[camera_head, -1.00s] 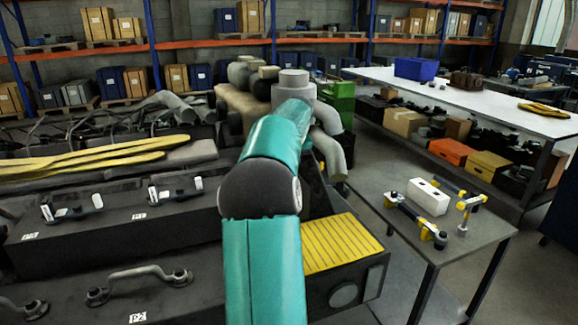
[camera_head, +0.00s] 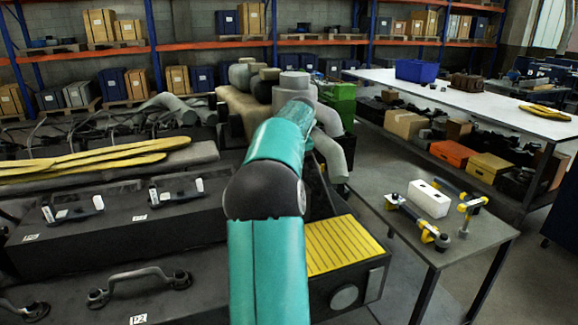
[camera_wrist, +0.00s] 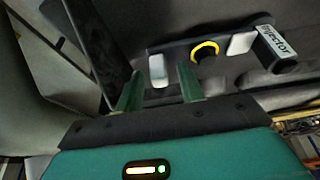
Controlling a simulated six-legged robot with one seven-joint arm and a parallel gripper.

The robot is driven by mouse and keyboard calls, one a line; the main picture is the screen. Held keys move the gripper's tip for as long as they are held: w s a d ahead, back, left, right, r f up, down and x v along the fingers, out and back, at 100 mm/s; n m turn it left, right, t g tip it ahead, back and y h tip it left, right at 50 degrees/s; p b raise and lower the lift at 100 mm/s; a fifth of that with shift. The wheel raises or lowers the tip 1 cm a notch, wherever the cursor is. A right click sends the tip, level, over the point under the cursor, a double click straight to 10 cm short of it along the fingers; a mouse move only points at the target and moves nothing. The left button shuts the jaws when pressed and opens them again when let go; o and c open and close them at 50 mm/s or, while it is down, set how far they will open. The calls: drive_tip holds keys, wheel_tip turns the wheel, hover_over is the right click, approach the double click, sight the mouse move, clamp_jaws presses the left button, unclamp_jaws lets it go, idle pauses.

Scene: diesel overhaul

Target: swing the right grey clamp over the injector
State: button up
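In the wrist view, a dark plate (camera_wrist: 180,47) carries a dark round part with a yellow ring (camera_wrist: 204,52). One pale grey clamp (camera_wrist: 158,70) stands left of the ring and another pale grey clamp (camera_wrist: 240,43) stands right of it. A dark block with an "injector" label (camera_wrist: 275,41) sits beyond the right one. Neither clamp appears to cover the ring. The head view hides my gripper behind my arm.
In the head view, two similar clamp stations (camera_head: 72,211) (camera_head: 176,191) and a curved handle (camera_head: 138,281) lie on the dark engine. A side table (camera_head: 470,246) right of it holds a white block (camera_head: 428,198) and yellow-black tools (camera_head: 418,226). Floor shows beyond.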

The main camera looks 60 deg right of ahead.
drive_tip(key=v, duration=1.3)
drive_tip(key=shift+r, duration=0.35)
drive_tip(key=shift+s+a, duration=0.1)
drive_tip(key=shift+a, duration=0.1)
drive_tip(key=w+a+n+t+y, duration=0.1)
drive_tip(key=w+a, duration=0.3)
drive_tip(key=a, duration=0.7)
drive_tip(key=w+a+f+n, duration=0.1)
drive_tip(key=w+a, duration=0.3)
drive_tip(key=a, duration=0.6)
drive_tip(key=w+a+n+t+y, duration=0.15)
drive_tip(key=w+a, duration=0.35)
drive_tip(key=a, duration=0.6)
drive_tip(key=s+a+f+n, duration=0.1)
drive_tip(key=s+a+f, duration=0.2)
drive_tip(key=a, duration=0.6)
drive_tip(key=s+a+f+n, duration=0.2)
drive_tip(key=s+a+f, duration=0.2)
drive_tip(key=a, duration=0.5)
drive_tip(key=s+a+f+n, duration=0.2)
drive_tip(key=s+a+f, duration=0.2)
drive_tip(key=a+f, duration=0.3)
drive_tip(key=a, duration=0.3)
drive_tip(key=shift+f, duration=0.3)
